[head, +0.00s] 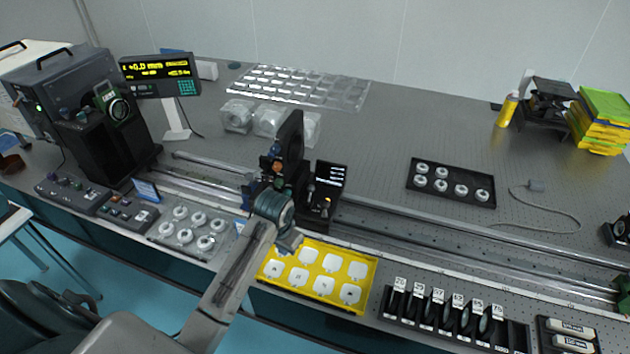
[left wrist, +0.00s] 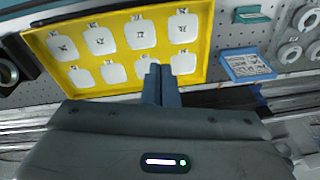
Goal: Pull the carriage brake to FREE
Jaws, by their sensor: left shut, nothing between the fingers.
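The dark carriage (head: 288,178) sits on the long rail in the middle of the table, with a tall black plate on it. At its right side is a black block with a small lever (head: 325,203) and a white-lettered panel (head: 331,177). I cannot read its lettering or tell the brake's position. My left gripper (head: 291,243) is in front of the carriage, near the yellow tray's back left corner, and partly hides the carriage foot. In the left wrist view its fingers (left wrist: 161,84) are together and empty, beside the yellow tray's edge. My right gripper is out of view.
A yellow tray (head: 372,284) with white pieces lies in front of the rail. Right of it is a black rack (head: 450,318) of numbered lenses. A plate of rings (head: 190,232) lies left. A black tray (head: 450,184) with rings lies behind the rail, with free tabletop around it.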

